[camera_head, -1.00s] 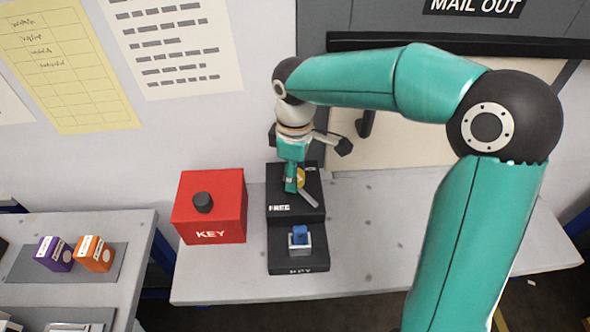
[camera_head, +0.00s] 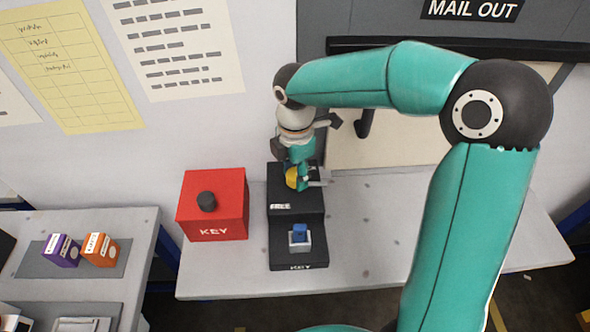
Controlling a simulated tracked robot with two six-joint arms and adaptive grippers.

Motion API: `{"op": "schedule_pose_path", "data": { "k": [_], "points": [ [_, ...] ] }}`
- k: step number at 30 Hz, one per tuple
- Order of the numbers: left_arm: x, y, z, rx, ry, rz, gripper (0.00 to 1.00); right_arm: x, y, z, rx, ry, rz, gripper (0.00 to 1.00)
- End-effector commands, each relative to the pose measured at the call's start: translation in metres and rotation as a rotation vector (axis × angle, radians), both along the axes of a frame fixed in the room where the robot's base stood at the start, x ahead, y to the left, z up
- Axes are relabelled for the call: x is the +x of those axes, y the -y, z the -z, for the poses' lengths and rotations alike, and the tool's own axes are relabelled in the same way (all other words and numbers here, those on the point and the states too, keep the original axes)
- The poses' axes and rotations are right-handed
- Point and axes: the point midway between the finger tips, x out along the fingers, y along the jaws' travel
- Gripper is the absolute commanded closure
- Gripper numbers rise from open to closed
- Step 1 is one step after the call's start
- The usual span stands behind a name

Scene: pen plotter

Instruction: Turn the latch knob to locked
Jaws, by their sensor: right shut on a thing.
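The latch knob (camera_head: 291,178) shows yellow on the upper step of a black stepped block (camera_head: 283,261). A grey lever (camera_head: 321,178) shows beside it, pointing right. My right gripper (camera_head: 302,180) is shut on the knob from above and hides much of it. The upper step carries a white FREE label (camera_head: 280,206); no locked label can be read. On the lower step, a blue piece (camera_head: 299,231) sits in a grey holder (camera_head: 300,244) above a KEY label. My left gripper is not in view.
The table (camera_head: 400,245) is clear on the right. A side table holds a purple box (camera_head: 62,251) and an orange box (camera_head: 100,249). A wall with papers rises behind.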

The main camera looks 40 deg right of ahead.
Motion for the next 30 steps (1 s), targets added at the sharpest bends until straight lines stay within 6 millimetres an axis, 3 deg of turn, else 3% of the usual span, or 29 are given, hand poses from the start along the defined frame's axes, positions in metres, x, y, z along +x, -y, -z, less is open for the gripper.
{"op": "schedule_pose_path", "data": {
  "k": [22, 23, 27, 30],
  "points": [
    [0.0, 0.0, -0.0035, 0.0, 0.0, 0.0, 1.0, 0.0024, 0.001, -0.002, -0.002, 0.01, -0.105, 0.92],
    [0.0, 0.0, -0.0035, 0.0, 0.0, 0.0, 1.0, 0.0024, 0.001, -0.002, -0.002, 0.01, -0.105, 0.54],
    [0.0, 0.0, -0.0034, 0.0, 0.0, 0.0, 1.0, 0.0018, 0.0007, -0.0015, -0.001, 0.007, -0.104, 0.32],
    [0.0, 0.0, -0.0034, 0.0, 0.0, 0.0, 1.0, 0.0014, 0.0005, -0.0011, -0.001, 0.005, -0.103, 0.32]
  ]
}}
